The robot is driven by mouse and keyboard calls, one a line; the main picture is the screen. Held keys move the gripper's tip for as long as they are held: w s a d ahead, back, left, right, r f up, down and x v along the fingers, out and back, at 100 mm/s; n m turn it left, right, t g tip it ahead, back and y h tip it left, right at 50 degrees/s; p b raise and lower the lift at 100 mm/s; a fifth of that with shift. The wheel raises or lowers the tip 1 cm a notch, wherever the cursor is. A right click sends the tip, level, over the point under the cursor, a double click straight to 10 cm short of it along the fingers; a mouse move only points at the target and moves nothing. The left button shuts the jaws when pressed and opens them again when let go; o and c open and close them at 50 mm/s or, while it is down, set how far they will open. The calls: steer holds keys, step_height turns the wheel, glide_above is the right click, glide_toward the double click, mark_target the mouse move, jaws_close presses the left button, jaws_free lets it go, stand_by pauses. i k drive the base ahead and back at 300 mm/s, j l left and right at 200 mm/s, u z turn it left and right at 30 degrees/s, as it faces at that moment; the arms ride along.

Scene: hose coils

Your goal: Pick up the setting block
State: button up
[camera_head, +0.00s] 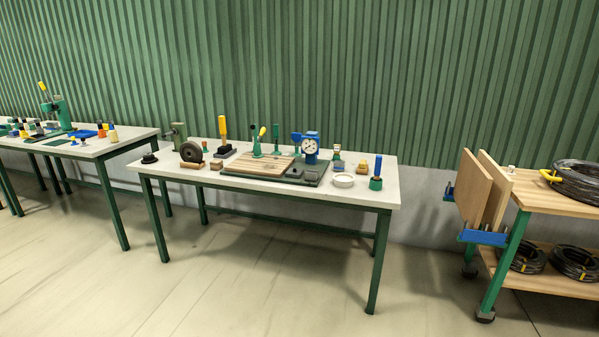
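Several small blocks stand on the white-topped middle table (365,190), and I cannot tell for certain which is the setting block. A grey block (309,171) sits on the dark plate right of the slatted wooden board (258,167). A brown block (216,165) and a longer tan block (191,165) lie at the left, near a dark wheel (191,152). My gripper is not in view.
A blue dial gauge (310,147), a white bowl (343,181) and a green holder (376,183) crowd the middle table. Another cluttered table (100,148) stands left. A cart (555,199) with hose coils (577,180) stands right. The floor in front is clear.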

mark_target(339, 166)
steer(key=i, duration=1.1)
steer(key=i+j+z, duration=0.15)
steer(key=i, duration=0.95)
